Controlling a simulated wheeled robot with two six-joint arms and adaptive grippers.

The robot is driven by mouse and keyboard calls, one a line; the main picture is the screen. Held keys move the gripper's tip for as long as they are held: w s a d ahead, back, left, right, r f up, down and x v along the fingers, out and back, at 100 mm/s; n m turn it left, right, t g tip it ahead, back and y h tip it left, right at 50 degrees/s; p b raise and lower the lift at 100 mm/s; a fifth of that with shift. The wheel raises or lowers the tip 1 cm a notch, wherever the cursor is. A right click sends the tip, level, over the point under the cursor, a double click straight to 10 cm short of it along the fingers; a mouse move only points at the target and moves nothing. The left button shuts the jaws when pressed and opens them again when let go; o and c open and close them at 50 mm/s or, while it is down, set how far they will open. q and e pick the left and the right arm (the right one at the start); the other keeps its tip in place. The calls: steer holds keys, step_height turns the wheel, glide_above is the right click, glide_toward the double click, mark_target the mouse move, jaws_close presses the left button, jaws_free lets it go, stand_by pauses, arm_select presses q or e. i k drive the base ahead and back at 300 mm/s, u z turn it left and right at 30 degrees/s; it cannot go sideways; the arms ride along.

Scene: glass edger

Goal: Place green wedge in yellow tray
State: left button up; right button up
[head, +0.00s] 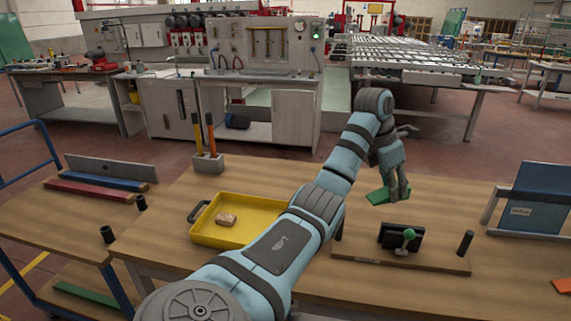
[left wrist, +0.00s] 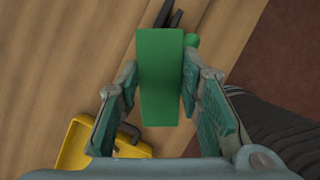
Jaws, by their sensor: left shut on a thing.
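My left gripper (head: 388,193) is shut on the green wedge (head: 377,196), above the wooden table and to the right of the yellow tray. In the left wrist view the green wedge (left wrist: 161,80) sits between the two fingers of the left gripper (left wrist: 160,105). The yellow tray (head: 205,236) lies on the table at the left of my arm and holds a small tan block (head: 227,220). My arm hides the tray's right part. A corner of the yellow tray (left wrist: 72,150) shows at the lower left of the wrist view. My right gripper is not in view.
A wooden board (head: 440,260) with a black fixture, a green-knobbed lever (head: 408,236) and a black post (head: 465,243) stands at the right. A grey block (head: 208,164) holds two upright handled tools. A framed blue panel (head: 535,200) and an orange piece (head: 562,286) are at far right.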

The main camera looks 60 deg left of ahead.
mark_target(256, 227)
steer(key=u, duration=0.7)
steer(key=i, duration=0.8)
steer(key=u, duration=0.95)
